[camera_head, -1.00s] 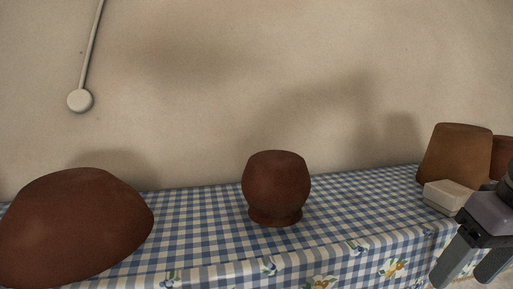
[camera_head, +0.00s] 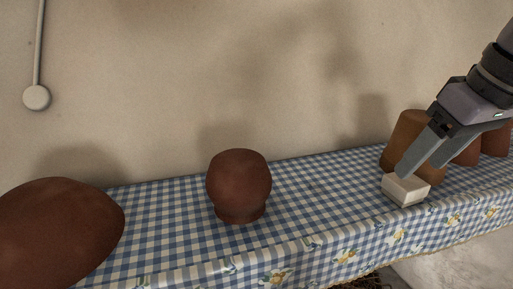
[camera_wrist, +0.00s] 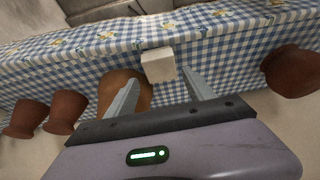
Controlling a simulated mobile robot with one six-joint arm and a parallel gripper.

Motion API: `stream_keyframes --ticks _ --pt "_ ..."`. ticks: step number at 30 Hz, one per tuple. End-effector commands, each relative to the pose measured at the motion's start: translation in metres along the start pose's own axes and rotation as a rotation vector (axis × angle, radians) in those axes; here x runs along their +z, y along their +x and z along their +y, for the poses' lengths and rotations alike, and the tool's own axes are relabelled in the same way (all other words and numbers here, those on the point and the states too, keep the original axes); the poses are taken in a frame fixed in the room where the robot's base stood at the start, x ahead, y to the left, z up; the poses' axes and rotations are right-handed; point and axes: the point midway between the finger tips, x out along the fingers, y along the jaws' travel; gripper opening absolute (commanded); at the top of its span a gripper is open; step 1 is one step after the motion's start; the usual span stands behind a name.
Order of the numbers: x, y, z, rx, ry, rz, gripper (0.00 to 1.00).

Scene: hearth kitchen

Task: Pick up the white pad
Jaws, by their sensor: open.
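The white pad (camera_head: 405,189) is a small off-white block on the checked cloth at the right of the head view, near the front edge. In the wrist view the pad (camera_wrist: 159,65) lies just beyond the fingertips. My gripper (camera_head: 421,165) is open and empty, above the pad and close to it. In the wrist view my gripper (camera_wrist: 162,82) has its two fingers apart, with the pad ahead of the gap between them. I cannot tell whether a finger touches it.
A tan-brown pot (camera_head: 402,135) stands close behind the pad. Reddish pots (camera_head: 467,152) stand to its right. A dark red pot (camera_head: 239,184) is mid-shelf, and a large brown dome (camera_head: 58,235) is at left. The blue checked cloth (camera_head: 320,190) is clear between pot and pad.

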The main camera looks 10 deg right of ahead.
Motion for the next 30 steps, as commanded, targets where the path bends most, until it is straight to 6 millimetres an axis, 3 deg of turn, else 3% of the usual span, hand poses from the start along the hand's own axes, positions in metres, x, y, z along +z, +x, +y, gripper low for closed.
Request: stream_keyframes --ticks 4,9,12,19,27,30 --pt "0.000 0.009 0.000 0.000 -0.001 -0.001 0.62" --pt "0.001 0.046 -0.001 -0.002 -0.002 -0.001 0.62" --pt "0.000 0.058 -0.001 -0.001 -0.001 0.000 0.62" --pt "-0.001 0.059 0.000 0.001 0.001 0.001 0.62" --pt "-0.001 0.059 0.000 0.001 0.000 0.000 0.09" --pt "-0.001 0.059 0.000 0.001 0.000 0.001 0.00"
